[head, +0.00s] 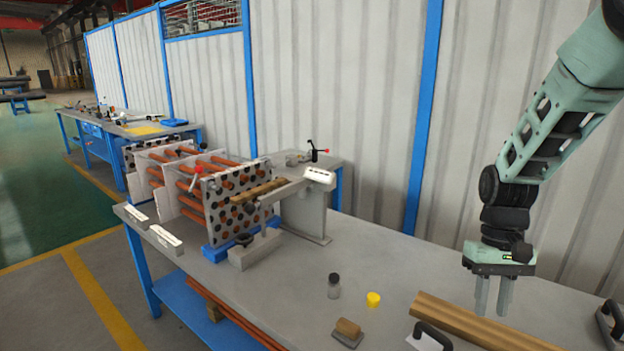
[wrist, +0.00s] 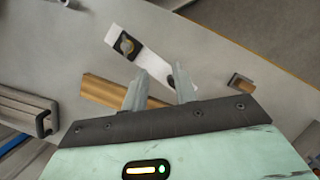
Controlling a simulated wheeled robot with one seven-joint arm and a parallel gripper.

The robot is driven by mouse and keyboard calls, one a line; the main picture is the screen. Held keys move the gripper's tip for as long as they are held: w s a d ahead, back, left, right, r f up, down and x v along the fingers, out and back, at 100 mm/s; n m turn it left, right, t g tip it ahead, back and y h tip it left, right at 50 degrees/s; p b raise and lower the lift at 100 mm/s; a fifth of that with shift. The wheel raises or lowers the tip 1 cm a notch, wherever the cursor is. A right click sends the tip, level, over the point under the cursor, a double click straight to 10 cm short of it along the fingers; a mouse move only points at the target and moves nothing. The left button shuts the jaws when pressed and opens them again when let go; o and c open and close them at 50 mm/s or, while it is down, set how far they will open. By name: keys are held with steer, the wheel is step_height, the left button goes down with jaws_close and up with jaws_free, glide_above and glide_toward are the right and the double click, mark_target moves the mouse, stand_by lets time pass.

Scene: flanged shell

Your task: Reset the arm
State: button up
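My gripper (head: 492,312) hangs from my arm at the right of the head view, fingers pointing down above the right part of the workbench. Its two fingers are apart with a gap between them, and nothing shows between them. In the wrist view my gripper (wrist: 161,74) also has its fingers spread. A brown wooden bar (head: 470,322) lies on the bench below; it shows behind the fingers in the wrist view (wrist: 100,92). The fingers seem clear of it, though the exact height is hard to tell.
A tube bundle with a perforated plate (head: 238,200) stands on the bench (head: 300,262) at left. A dark-capped bottle (head: 334,288), yellow cap (head: 373,299) and wood-topped block (head: 347,331) are left of the bar. A dark handle (head: 436,336) is near the front edge. A ribbed wall (head: 380,100) stands behind.

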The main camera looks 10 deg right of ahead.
steer(key=s+a+r+n+t, duration=0.1)
steer(key=s+a+r+n, duration=0.15)
steer(key=a, duration=0.65)
steer(key=s+a+r+n+t, duration=0.15)
steer(key=a+n, duration=0.25)
steer(key=a, duration=0.6)
steer(key=s+a+r+n, duration=0.1)
steer(key=s+a+n, duration=0.3)
steer(key=s+a, duration=0.4)
steer(key=shift+s+r+t+h, duration=0.35)
steer(key=shift+s+h, duration=0.05)
steer(key=shift+s, duration=0.55)
